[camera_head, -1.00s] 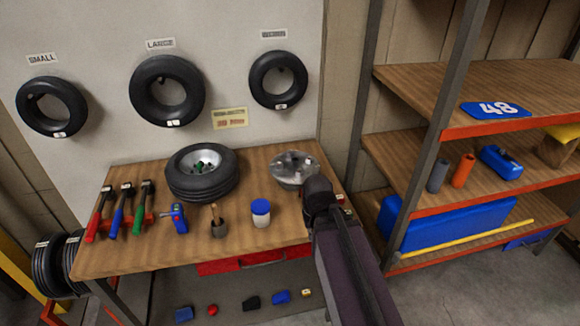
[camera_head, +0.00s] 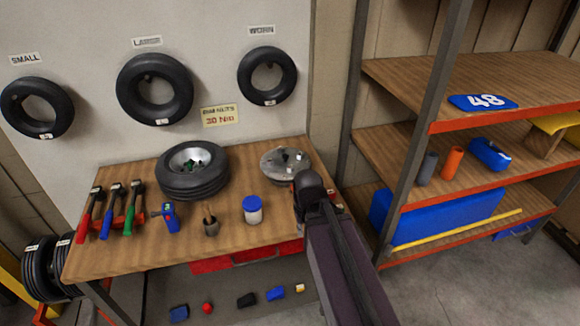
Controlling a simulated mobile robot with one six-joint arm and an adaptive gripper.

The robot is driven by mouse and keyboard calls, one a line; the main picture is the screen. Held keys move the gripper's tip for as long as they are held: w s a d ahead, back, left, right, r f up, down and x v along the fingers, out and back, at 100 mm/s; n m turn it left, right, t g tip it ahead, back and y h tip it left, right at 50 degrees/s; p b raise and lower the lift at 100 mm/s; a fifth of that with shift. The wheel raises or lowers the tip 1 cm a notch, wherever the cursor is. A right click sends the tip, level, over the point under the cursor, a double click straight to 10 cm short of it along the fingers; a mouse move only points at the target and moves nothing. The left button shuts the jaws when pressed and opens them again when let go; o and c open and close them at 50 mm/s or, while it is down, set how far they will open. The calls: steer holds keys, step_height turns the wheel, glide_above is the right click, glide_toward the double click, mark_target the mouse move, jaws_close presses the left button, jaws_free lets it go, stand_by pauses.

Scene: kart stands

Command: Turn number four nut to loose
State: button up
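A grey metal hub disc (camera_head: 285,166) lies at the right end of the wooden workbench, with small light and dark pieces on top. They are too small to tell apart, and I cannot pick out a number four nut. A wheel with a black tire (camera_head: 193,182) lies flat left of the disc, with something small and green in its silver centre. My arm comes up from the bottom, and its dark rounded joint stands just below and right of the disc in the picture. My gripper is hidden from this view.
A shelf rack (camera_head: 425,130) stands right. A wall sign (camera_head: 220,116) reads 30 Nm.

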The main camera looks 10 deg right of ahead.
steer(key=o, duration=0.3)
steer(key=shift+w+r, duration=0.15)
steer(key=shift+w, duration=0.15)
steer(key=shift+o, duration=1)
steer(key=shift+w+d+r+m, duration=0.1)
steer(key=shift+w+r+m, duration=0.05)
steer(key=shift+w+m, duration=0.25)
step_height(320, 180, up, 11)
steer(key=m+p, duration=1.1)
steer(key=m, duration=1.4)
glide_above(291, 166)
steer(key=shift+f, duration=0.25)
steer(key=shift+s+f, duration=0.1)
step_height(291, 166, down, 14)
steer(key=b, duration=1.3)
steer(key=shift+r+b, duration=0.2)
steer(key=shift+b, duration=0.2)
